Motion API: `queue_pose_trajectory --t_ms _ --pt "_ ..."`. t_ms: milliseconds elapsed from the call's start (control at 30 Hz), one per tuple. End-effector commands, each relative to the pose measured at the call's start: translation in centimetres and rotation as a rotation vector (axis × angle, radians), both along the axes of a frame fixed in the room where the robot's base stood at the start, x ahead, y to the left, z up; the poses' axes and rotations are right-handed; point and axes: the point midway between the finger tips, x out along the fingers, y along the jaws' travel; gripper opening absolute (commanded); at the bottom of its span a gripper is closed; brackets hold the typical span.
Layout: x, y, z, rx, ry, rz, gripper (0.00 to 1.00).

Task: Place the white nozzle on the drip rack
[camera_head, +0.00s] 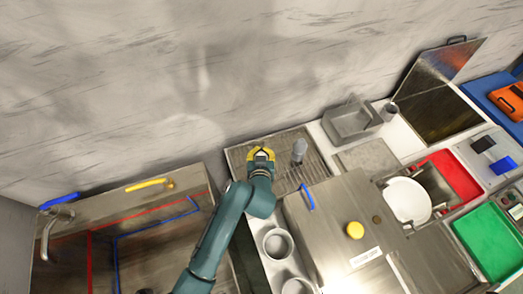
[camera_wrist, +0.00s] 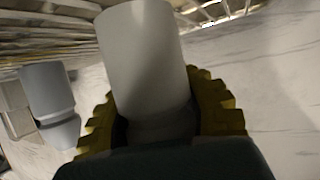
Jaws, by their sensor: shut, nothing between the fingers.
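The drip rack (camera_head: 325,171) is a slatted metal tray against the back wall; its slats also show in the wrist view (camera_wrist: 45,30). My gripper (camera_head: 261,154), with yellow toothed fingers, is over the left part of the rack. It is shut. In the wrist view, a white cylinder, seemingly the white nozzle (camera_wrist: 145,55), appears large between the outlines of the yellow fingers (camera_wrist: 158,115), not gripped.
A grey nozzle (camera_head: 299,150) stands upright on the rack, right of my gripper; it also shows in the wrist view (camera_wrist: 47,95). A grey bin (camera_head: 350,122) is beyond the rack's right end. Round holders (camera_head: 277,243) are in front. A sink with a faucet (camera_head: 50,228) is left.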

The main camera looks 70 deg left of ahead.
Motion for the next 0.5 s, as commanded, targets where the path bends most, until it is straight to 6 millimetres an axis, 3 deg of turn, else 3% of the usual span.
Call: queue_pose_trajectory --t_ms 33,200,500 --pt "0.02 0.02 0.07 0.001 0.0 0.0 0.07" --pt "0.01 0.01 0.05 0.001 0.0 0.0 0.37" --pt "-0.01 0.0 0.21 0.0 0.0 0.0 0.37"
